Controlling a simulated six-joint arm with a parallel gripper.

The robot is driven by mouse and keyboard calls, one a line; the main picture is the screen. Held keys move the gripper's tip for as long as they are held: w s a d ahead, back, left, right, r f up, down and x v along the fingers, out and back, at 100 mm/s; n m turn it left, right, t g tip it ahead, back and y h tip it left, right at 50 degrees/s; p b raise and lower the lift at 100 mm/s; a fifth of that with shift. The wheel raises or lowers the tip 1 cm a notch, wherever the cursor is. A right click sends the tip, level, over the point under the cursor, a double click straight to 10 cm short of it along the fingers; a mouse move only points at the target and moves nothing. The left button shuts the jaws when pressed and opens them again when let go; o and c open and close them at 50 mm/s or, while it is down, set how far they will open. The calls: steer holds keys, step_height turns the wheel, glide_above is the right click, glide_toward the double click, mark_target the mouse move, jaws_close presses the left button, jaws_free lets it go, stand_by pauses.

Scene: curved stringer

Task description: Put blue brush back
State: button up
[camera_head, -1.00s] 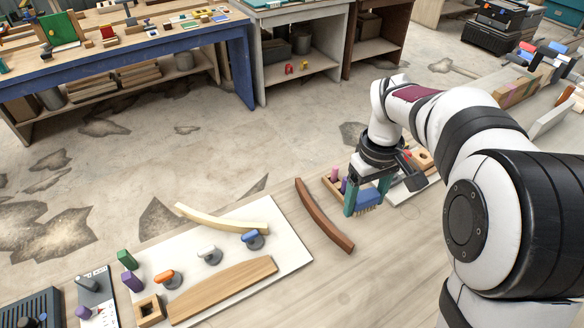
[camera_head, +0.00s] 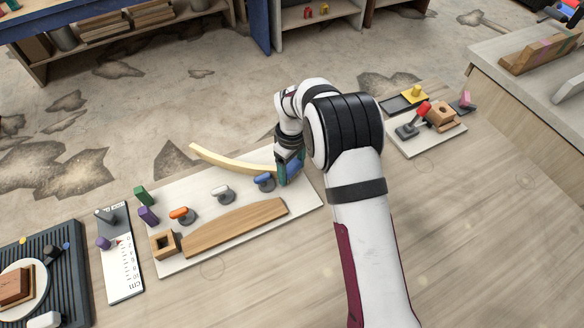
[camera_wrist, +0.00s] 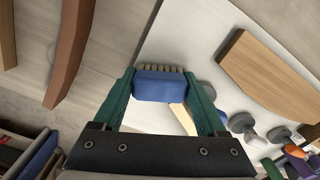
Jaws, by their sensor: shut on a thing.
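My gripper (camera_wrist: 162,100) is shut on the blue brush (camera_wrist: 158,87), which sits between its two green fingers with pale bristles pointing away from the wrist. In the head view, my gripper (camera_head: 288,168) is over the right end of the white board (camera_head: 306,202), close to the blue-topped clamp (camera_head: 264,181). There the brush (camera_head: 295,171) shows only as a small blue patch beside the green fingers. In the wrist view the board (camera_wrist: 182,40) lies below and beyond the brush. I cannot tell the brush's height above it.
A brown curved strip (camera_wrist: 72,50) shows in the wrist view. A small board with a red-handled tool (camera_head: 415,122) stands right. My arm hides the table's middle.

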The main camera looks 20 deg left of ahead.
steer(key=shift+f, duration=0.25)
steer(key=o, duration=1.4)
